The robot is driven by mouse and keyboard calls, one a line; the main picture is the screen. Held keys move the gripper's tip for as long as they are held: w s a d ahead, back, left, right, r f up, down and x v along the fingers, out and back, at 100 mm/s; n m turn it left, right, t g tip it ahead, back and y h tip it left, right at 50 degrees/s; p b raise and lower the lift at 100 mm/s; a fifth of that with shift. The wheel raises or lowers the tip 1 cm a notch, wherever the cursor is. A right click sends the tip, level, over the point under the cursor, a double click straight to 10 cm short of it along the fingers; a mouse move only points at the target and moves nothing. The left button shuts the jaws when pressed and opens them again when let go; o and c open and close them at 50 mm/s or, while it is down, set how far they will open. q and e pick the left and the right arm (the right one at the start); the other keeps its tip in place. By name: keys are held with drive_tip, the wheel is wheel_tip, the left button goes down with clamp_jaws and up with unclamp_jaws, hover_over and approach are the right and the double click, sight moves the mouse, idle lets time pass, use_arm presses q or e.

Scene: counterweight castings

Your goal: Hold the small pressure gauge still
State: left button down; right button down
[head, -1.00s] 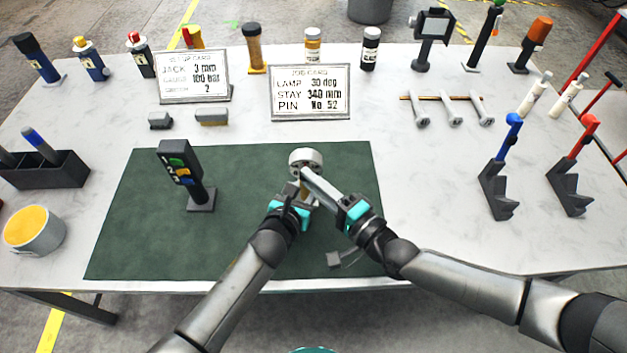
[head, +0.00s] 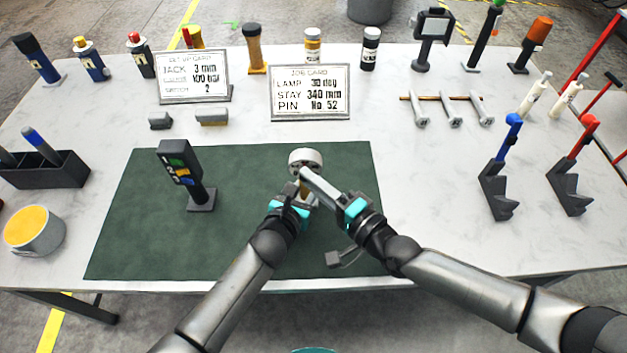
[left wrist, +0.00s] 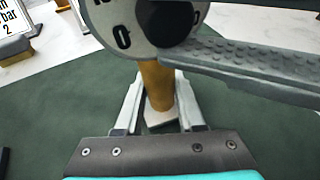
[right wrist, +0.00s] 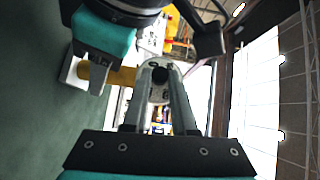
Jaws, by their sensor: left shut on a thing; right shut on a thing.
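The small pressure gauge has a round grey dial (head: 305,157) on a yellow-brown stem (left wrist: 156,82) with a pale foot (left wrist: 162,117). It stands upright on the green mat (head: 240,245). My left gripper (head: 304,193) is shut on the stem below the dial; its fingers flank the stem in the left wrist view (left wrist: 158,100). My right gripper (head: 306,173) is shut on the black knob (right wrist: 160,75) at the middle of the dial.
A black post with coloured buttons (head: 180,165) stands on the mat to the left. A setup card (head: 193,76) and a job card (head: 311,92) stand behind. Blue-handled (head: 502,165) and red-handled (head: 575,165) devices stand at right.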

use_arm(q)
drive_tip(key=shift+s+d, duration=0.1)
drive_tip(key=shift+f, duration=0.1)
use_arm(e)
drive_tip(key=shift+a+r+n+g+h, duration=0.2)
drive_tip(key=shift+n+g+h, duration=0.4)
drive_tip(key=shift+n+h, duration=0.45)
drive_tip(key=shift+a+r+n+g+h, duration=0.2)
drive_tip(key=shift+n+g+h, duration=0.4)
drive_tip(key=shift+n+h, duration=0.5)
drive_tip(key=shift+a+r+n+g+h, duration=0.1)
drive_tip(key=shift+r+n+g+h, duration=0.15)
drive_tip(key=shift+n+g+h, duration=0.8)
drive_tip(key=shift+t+h, duration=0.45)
drive_tip(key=shift+h, duration=0.05)
drive_tip(key=c, duration=0.7)
unclamp_jaws()
drive_tip(key=shift+d, duration=0.1)
drive_tip(key=v, duration=0.7)
drive_tip(key=shift+s, duration=0.2)
